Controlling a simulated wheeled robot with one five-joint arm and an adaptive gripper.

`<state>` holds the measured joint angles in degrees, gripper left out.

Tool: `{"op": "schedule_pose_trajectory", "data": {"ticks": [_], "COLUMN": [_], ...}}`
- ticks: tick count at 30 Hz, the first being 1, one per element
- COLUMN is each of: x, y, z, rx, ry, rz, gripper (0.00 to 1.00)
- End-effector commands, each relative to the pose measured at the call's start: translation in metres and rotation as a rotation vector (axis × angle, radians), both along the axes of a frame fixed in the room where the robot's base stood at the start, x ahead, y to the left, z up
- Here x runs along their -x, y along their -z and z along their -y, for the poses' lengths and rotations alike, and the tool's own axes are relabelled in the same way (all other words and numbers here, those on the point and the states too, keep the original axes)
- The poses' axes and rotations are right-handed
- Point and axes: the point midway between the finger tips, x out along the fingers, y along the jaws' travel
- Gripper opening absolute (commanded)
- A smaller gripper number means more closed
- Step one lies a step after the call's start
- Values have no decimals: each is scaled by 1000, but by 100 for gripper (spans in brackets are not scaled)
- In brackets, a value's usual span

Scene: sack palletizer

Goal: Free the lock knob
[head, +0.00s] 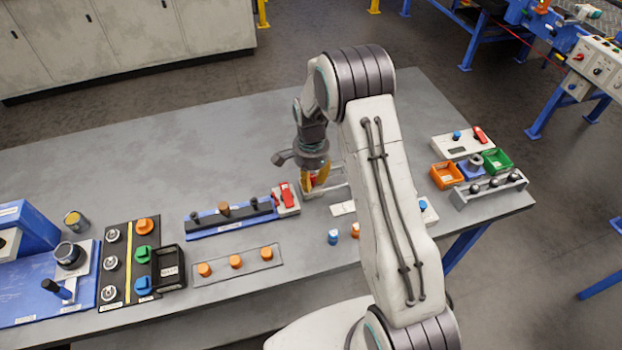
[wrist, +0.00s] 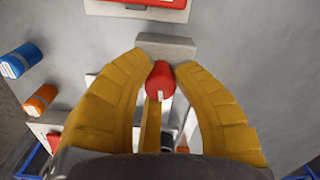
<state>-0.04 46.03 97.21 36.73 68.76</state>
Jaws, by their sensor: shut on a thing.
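A red knob with a white mark (wrist: 160,79), which I take to be the lock knob, sits between the yellow fingers in the wrist view. My gripper (wrist: 161,68) is shut on it, one finger on each side. In the head view my gripper (head: 316,181) points down over the middle of the bench, and the knob is mostly hidden by the fingers. A light grey block (wrist: 166,44) stands just beyond the knob in the wrist view. The knob's base is mostly hidden below the fingers.
A red lever on a white block (head: 285,196) stands close to the left of my gripper. A blue cylinder (head: 333,237) and an orange one (head: 355,230) stand in front. Orange (head: 446,175) and green (head: 496,160) bins are to the right. The bench behind is clear.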

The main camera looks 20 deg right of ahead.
Motion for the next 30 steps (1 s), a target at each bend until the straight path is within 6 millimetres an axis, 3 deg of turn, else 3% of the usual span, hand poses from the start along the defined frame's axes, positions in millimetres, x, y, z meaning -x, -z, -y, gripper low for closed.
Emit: {"op": "schedule_pose_trajectory", "data": {"ticks": [14, 30], "x": [0, 1], "y": [2, 4], "z": [0, 0], "rx": [0, 0], "ry": [-65, -524], "rz": [-1, -2], "gripper": [0, 0]}}
